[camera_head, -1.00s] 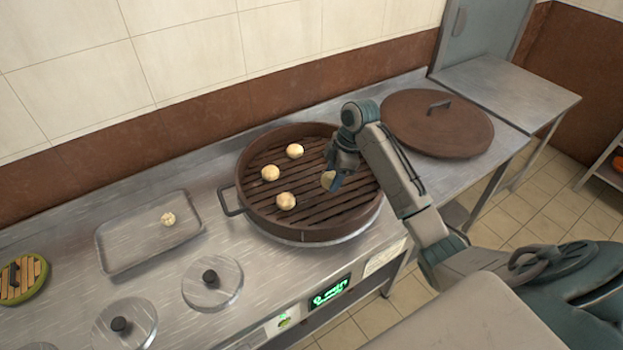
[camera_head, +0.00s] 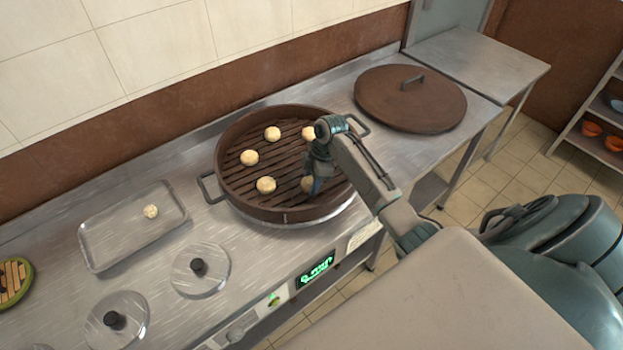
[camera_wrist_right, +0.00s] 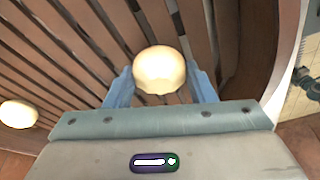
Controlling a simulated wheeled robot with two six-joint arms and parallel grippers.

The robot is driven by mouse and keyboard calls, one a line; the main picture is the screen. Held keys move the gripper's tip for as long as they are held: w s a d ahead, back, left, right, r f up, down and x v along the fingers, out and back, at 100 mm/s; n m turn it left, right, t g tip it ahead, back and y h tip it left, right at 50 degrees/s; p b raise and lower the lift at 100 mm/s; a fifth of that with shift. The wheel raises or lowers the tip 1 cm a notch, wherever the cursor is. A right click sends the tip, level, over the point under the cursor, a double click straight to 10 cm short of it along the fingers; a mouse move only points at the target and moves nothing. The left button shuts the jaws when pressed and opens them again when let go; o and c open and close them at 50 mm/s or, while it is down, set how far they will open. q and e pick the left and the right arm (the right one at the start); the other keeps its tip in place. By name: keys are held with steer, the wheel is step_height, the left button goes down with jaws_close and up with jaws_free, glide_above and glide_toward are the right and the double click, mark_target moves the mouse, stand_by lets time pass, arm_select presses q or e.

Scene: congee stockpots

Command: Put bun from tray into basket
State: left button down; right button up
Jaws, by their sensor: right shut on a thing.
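My right gripper (camera_head: 314,183) is low inside the round brown slatted basket (camera_head: 228,192), near its front right wall. It is shut on a pale bun (camera_head: 307,185), which shows between the blue fingers in the right wrist view (camera_wrist_right: 160,70). I cannot tell whether this bun touches the slats. Several other buns rest apart on the slats, including a front one (camera_head: 266,185), a left one (camera_head: 249,157) and a back one (camera_head: 272,133). One bun (camera_head: 150,211) lies on the metal tray (camera_head: 100,250) left of the basket. My left gripper is out of view.
A large brown lid (camera_head: 410,100) lies on the counter to the right of the basket. Metal pot lids (camera_head: 200,270) sit in front of the tray. A tiled wall stands behind the counter. Bare counter lies between tray and basket.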

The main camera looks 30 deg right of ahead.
steer(key=o, duration=1)
steer(key=shift+f, duration=0.1)
steer(key=shift+c, duration=0.2)
steer(key=b+v, duration=0.2)
steer(key=v, duration=1)
steer(key=shift+b, duration=0.3)
